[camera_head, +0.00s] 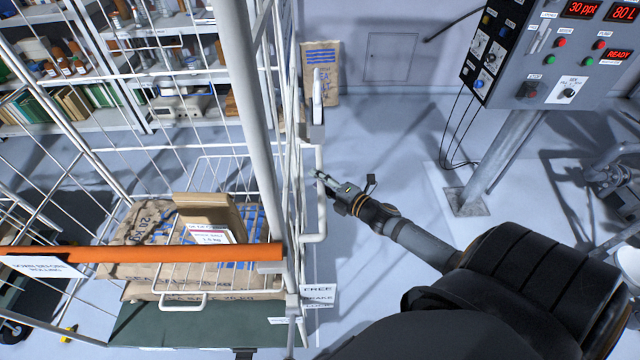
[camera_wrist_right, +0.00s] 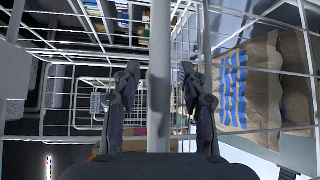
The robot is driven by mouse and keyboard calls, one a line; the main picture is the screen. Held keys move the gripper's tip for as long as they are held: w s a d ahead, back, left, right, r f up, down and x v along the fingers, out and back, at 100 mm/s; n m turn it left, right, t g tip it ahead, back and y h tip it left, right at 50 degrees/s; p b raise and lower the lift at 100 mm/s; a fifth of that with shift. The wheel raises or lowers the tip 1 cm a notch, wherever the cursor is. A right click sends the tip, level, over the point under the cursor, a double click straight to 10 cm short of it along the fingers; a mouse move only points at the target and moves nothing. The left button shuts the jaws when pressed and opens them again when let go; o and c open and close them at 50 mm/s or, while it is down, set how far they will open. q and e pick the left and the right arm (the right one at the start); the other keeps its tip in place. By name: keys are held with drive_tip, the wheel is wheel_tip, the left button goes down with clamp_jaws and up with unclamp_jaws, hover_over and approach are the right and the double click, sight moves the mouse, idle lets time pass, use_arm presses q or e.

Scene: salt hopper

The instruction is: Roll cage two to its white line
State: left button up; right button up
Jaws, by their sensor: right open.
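A white wire roll cage (camera_head: 250,110) fills the left of the head view, with an orange bar (camera_head: 150,253) across its front. Paper sacks (camera_head: 135,222) with blue print lie inside, above its dark green base (camera_head: 200,325). A vertical white handle (camera_head: 320,215) stands out from its right side. My right gripper (camera_head: 326,180) is at this handle. In the right wrist view its fingers (camera_wrist_right: 160,98) are open, one on each side of a vertical white bar (camera_wrist_right: 160,70); I cannot tell whether they touch it. My left gripper is not in view. I cannot pick out a white line.
Shelves (camera_head: 175,122) with books and jars stand behind the cage. A paper sack (camera_head: 321,72) leans on the back wall. A control panel (camera_head: 560,50) stands on a post (camera_head: 500,160) at the right. Small FREE and BRAKE labels (camera_head: 318,292) show low beside the cage. Floor between cage and post is clear.

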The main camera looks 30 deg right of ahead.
drive_tip(key=shift+r, duration=0.1)
drive_tip(key=shift+c, duration=0.9)
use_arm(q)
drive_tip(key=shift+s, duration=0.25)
use_arm(e)
clamp_jaws()
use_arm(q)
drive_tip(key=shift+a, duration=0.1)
